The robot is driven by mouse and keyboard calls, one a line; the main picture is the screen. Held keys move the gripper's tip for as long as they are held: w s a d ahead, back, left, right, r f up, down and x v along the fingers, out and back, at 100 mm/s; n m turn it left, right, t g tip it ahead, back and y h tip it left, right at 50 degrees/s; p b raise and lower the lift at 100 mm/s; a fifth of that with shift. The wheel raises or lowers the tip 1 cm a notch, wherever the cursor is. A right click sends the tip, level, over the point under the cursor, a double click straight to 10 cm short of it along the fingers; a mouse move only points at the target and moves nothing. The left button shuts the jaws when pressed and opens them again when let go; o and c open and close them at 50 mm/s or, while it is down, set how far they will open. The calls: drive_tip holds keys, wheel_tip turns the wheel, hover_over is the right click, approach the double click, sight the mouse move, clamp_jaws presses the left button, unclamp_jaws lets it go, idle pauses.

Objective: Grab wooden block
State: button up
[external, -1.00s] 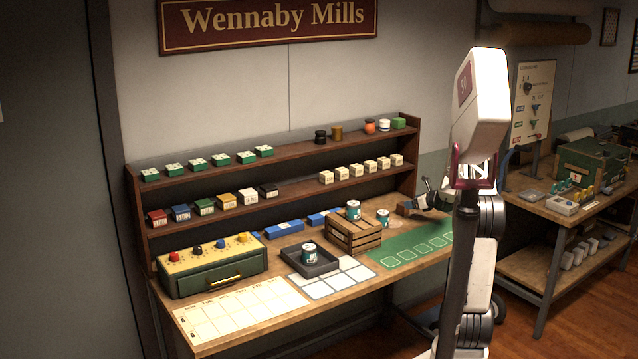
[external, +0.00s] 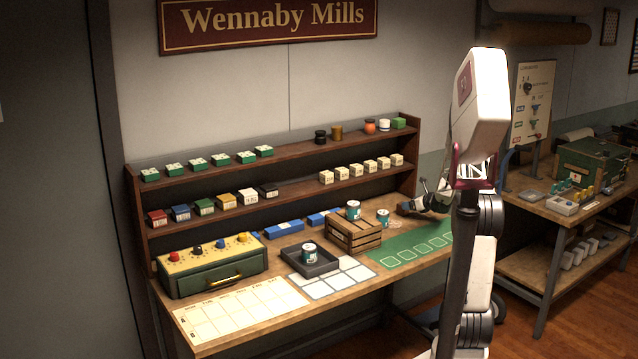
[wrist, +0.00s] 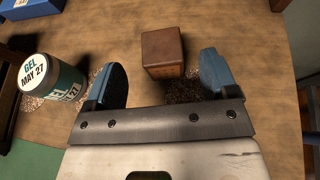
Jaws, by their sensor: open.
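The wooden block (wrist: 163,52) is a dark brown cube on the table, seen in the wrist view just beyond and between my fingertips. My gripper (wrist: 162,76) is open, with one blue-tipped finger to each side of the block's near end and nothing held. A gap shows between the block and the left finger; the right finger is closer to it. In the external view my gripper (external: 414,207) is low over the back right of the workbench, partly behind my arm.
A can labelled GEL (wrist: 52,82) stands just left of my left finger. A wooden crate (external: 354,238) with a can on it, a dark tray (external: 325,268) and a green mat (external: 400,256) are nearby. The shelf (external: 300,187) rises behind.

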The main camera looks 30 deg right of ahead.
drive_tip(key=shift+w, duration=0.1)
drive_tip(key=shift+x, duration=2.5)
drive_tip(key=shift+c, duration=0.2)
drive_tip(key=c, duration=1)
drive_tip(key=shift+r, duration=0.1)
drive_tip(key=shift+r, duration=0.7)
wheel_tip(320, 180, up, 2)
drive_tip(key=shift+r, duration=0.1)
drive_tip(key=s+a, duration=0.2)
drive_tip(key=s, duration=0.2)
drive_tip(key=s+a, duration=0.3)
drive_tip(key=s, duration=0.2)
drive_tip(key=s+a+r, duration=0.1)
drive_tip(key=s+a, duration=0.2)
drive_tip(key=s, duration=0.2)
drive_tip(key=shift+r, duration=0.15)
